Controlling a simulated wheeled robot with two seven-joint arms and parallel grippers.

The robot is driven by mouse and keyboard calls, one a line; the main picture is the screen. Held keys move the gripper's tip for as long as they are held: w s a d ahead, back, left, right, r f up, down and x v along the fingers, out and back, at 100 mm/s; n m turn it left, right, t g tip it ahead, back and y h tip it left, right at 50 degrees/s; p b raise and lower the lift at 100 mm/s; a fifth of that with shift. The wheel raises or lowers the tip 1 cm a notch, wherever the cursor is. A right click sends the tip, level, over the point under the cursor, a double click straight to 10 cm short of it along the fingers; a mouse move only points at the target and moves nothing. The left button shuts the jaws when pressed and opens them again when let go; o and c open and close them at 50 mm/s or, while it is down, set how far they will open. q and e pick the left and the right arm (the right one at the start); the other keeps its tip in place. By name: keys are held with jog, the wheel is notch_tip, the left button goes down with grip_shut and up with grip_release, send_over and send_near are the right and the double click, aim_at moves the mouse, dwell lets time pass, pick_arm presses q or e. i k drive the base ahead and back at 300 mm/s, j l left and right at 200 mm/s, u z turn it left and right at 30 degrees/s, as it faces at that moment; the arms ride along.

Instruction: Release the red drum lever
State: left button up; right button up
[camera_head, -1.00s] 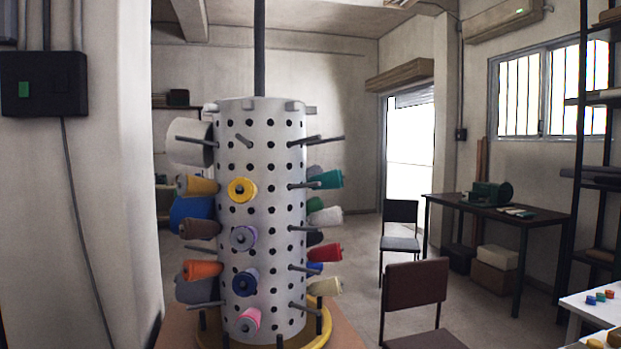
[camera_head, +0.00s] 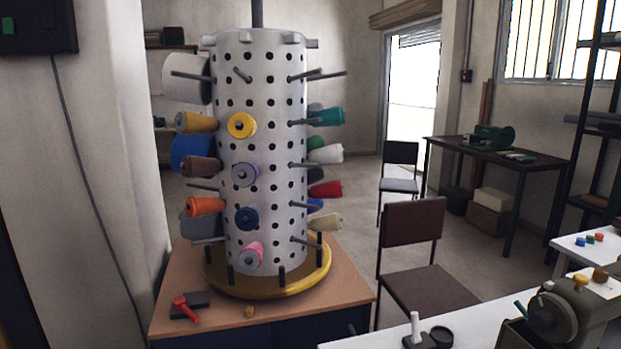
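A red lever (camera_head: 186,309) lies at a dark block (camera_head: 196,302) on the front left of the brown tabletop (camera_head: 165,283), below the drum. The white perforated drum (camera_head: 262,130) stands upright on a round yellow base (camera_head: 310,282) with short black posts around its rim. Pegs stick out of the drum, and several carry coloured thread cones, such as a yellow one (camera_head: 242,125) and an orange one (camera_head: 206,206). Neither of my grippers is in view.
A white table (camera_head: 385,338) with a grey machine (camera_head: 565,312) is at the front right. A brown chair (camera_head: 412,225) stands between it and the drum. A wall stands close on the left. Open floor lies behind the chair.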

aim_at(180, 304)
jog(key=i+j, duration=0.8)
